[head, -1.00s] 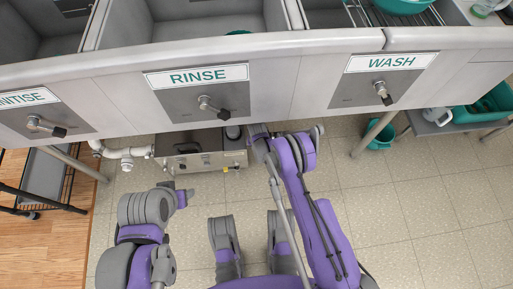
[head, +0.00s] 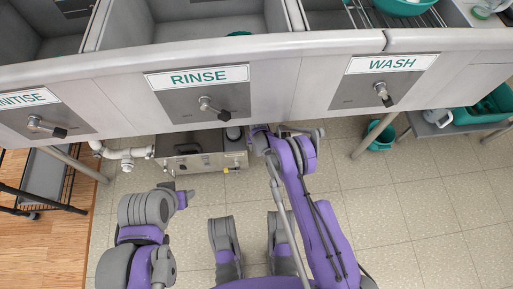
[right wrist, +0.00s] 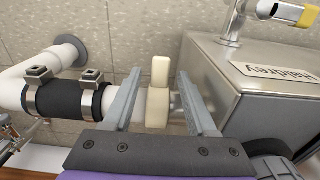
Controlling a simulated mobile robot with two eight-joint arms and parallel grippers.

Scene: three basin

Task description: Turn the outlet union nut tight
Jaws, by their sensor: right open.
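The outlet union nut (right wrist: 158,108) is a cream ring with a lug pointing up in the right wrist view. It sits on a short pipe between a white pipe and a steel box. My right gripper (right wrist: 160,98) is open, with one finger on each side of the nut along the pipe. Gaps show between the fingers and the nut. In the head view the sink front hides the right gripper and the nut. My left arm is at lower left there, and its gripper's fingers cannot be made out.
The steel box (head: 203,160) stands under the rinse basin, and its side is close to my right finger. White drain piping (head: 125,154) with a black clamped coupling (right wrist: 72,100) lies left. Lever valves line the sink front. A teal bucket (head: 380,135) stands right.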

